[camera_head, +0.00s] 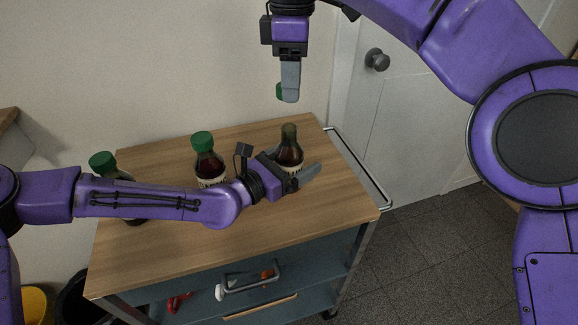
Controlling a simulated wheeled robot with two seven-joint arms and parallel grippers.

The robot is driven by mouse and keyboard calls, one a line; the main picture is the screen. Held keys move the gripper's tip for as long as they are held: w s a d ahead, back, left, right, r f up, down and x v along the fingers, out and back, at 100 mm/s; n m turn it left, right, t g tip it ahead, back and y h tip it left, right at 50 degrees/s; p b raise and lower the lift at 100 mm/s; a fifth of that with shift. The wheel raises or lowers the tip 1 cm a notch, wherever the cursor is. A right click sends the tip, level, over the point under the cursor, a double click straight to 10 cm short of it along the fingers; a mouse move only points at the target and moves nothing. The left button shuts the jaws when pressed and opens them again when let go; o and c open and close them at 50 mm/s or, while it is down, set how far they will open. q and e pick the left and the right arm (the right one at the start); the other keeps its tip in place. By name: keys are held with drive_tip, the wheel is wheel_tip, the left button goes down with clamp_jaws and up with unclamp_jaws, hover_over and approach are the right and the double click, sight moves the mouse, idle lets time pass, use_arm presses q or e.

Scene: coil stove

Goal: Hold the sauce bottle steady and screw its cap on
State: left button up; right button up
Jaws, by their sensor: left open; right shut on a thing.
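The sauce bottle (289,149) without a cap stands upright toward the right of the wooden cart top, with dark sauce inside and a pale label partly hidden. My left gripper (308,178) is open at the bottle's lower front, with a grey finger showing on its right; I cannot tell whether it touches the bottle. My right gripper (289,98) points down, well above the bottle, and is shut on a green cap (280,91) that is mostly hidden behind the finger.
Two green-capped bottles stand left on the cart top (335,203): one in the middle (208,161), one farther left (104,164) behind my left arm. A metal rail (360,170) runs along the cart's right side. The front right of the top is clear.

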use_arm(q)
drive_tip(key=c, duration=1.5)
use_arm(e)
drive_tip(key=shift+d+f, duration=0.15)
drive_tip(key=shift+f, duration=2.4)
drive_tip(key=shift+f, duration=0.1)
drive_tip(key=shift+f, duration=0.75)
drive_tip(key=shift+f, duration=0.55)
use_arm(q)
clamp_jaws()
use_arm(e)
drive_tip(key=m, duration=1.3)
drive_tip(key=shift+s+a, duration=0.25)
drive_tip(key=shift+s, duration=0.05)
